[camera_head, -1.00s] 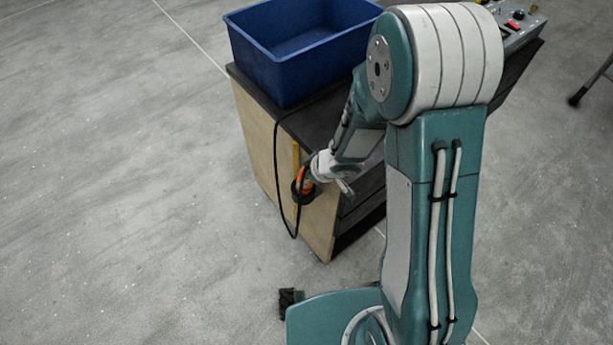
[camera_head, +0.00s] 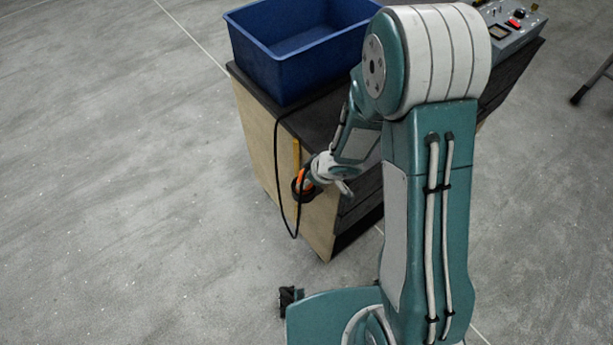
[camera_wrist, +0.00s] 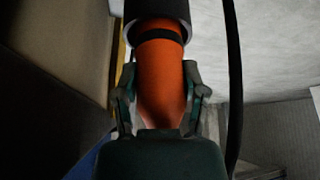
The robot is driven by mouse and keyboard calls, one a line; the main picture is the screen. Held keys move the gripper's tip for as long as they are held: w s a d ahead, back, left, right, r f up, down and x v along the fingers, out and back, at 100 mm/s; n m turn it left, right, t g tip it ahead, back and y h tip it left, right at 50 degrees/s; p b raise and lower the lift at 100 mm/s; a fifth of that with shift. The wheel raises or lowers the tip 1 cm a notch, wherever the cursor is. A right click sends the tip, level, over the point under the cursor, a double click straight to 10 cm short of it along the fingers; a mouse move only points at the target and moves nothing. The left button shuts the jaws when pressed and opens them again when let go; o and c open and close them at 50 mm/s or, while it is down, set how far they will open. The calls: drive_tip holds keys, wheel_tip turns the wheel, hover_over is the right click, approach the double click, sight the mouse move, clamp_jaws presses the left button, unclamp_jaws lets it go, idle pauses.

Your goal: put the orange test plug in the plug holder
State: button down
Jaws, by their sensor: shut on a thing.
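The orange test plug (camera_wrist: 160,75) is between the two fingers of my gripper (camera_wrist: 160,95) in the wrist view, and the fingers are shut on it. Its far end meets a black round part with a pale rim, which looks like the plug holder (camera_wrist: 158,10). I cannot tell how deep the plug sits in it. In the head view, the plug (camera_head: 303,178) shows as a bit of orange at a black ring (camera_head: 304,193) by the cabinet's light side panel. My gripper (camera_head: 312,176) is just right of it, partly hidden by my wrist.
A black cable (camera_head: 277,165) hangs from the cabinet top and loops to the plug. A yellow strip (camera_head: 296,152) runs down the side panel. A blue bin (camera_head: 262,66) and a grey control box (camera_head: 510,38) stand on the cabinet. The floor to the left is clear.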

drive_tip(key=shift+f, duration=0.45)
drive_tip(key=shift+c, duration=2.1)
unclamp_jaws()
drive_tip(key=v, duration=1.1)
